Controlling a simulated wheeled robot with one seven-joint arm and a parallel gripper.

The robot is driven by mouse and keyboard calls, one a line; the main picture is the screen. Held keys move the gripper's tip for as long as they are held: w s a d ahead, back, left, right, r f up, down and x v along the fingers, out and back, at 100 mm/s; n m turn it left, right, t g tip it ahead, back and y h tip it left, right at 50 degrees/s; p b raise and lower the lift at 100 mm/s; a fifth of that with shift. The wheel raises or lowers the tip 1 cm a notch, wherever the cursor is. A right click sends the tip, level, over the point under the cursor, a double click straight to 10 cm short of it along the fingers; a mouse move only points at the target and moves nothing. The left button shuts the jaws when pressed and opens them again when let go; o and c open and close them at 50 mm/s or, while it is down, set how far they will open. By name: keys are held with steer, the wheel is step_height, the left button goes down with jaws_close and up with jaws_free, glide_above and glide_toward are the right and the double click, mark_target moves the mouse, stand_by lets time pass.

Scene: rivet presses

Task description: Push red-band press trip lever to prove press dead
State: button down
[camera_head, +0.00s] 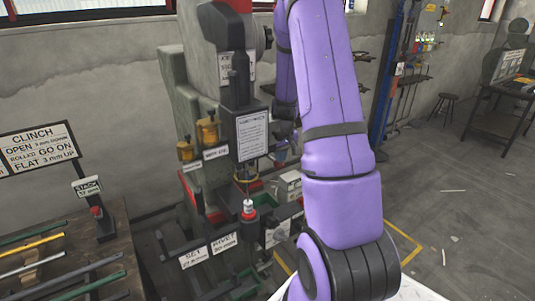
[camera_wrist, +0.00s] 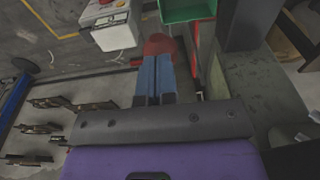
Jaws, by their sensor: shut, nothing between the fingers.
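The press (camera_head: 175,90) stands left of centre in the head view, a grey-green frame with a red part at its top and a dark head carrying a white notice (camera_head: 252,135). My purple arm crosses in front of its right side and hides part of it. In the wrist view my gripper (camera_wrist: 155,78) shows blue fingers shut together, with nothing between them. A rounded red piece (camera_wrist: 160,45) lies at the fingertips; I cannot tell whether it is the lever's end or part of the fingers, nor whether they touch. I cannot clearly make out the trip lever in the head view.
A red-and-white upright piece (camera_head: 248,210) stands at the front of the press above white labels. A bench (camera_head: 75,255) with coloured rods and a clinch sign (camera_head: 38,148) is at left. In the wrist view a green bin (camera_wrist: 188,10) and white box (camera_wrist: 115,25) lie beyond the fingers.

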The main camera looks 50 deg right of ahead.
mark_target(281, 165)
steer(key=shift+f, duration=0.1)
steer(key=shift+s+a+f, duration=0.1)
steer(key=shift+s+f, duration=0.05)
steer(key=shift+f, duration=0.65)
steer(key=shift+f, duration=1.9)
steer(key=shift+a, duration=0.1)
